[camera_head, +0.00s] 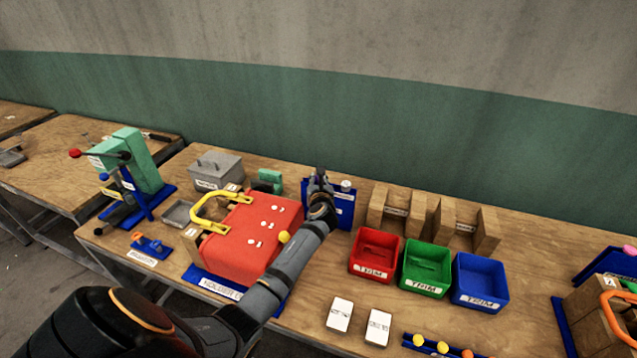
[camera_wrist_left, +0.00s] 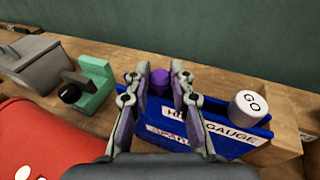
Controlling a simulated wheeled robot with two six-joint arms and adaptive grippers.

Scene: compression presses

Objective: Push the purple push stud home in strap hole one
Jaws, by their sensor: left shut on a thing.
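A purple push stud (camera_wrist_left: 159,80) shows between the fingertips of my left gripper (camera_wrist_left: 158,92). The gripper is shut on it, above or at the blue stand (camera_wrist_left: 225,143), whose label partly reads GAUGE; I cannot tell whether the stud still touches the stand. In the head view my left gripper (camera_head: 320,180) is over this stand, behind the red block (camera_head: 240,243), and the stud is not clear there. The red block has several small white marks on top; which is strap hole one cannot be read. My right gripper is not in view.
A white GO cylinder (camera_wrist_left: 249,105) stands close right of the gripper. A green clamp-like piece (camera_wrist_left: 93,88) and grey box (camera_head: 215,169) stand left. A yellow handle (camera_head: 209,211) rises from the red block. Red (camera_head: 374,256), green (camera_head: 425,268) and blue (camera_head: 480,283) bins stand right.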

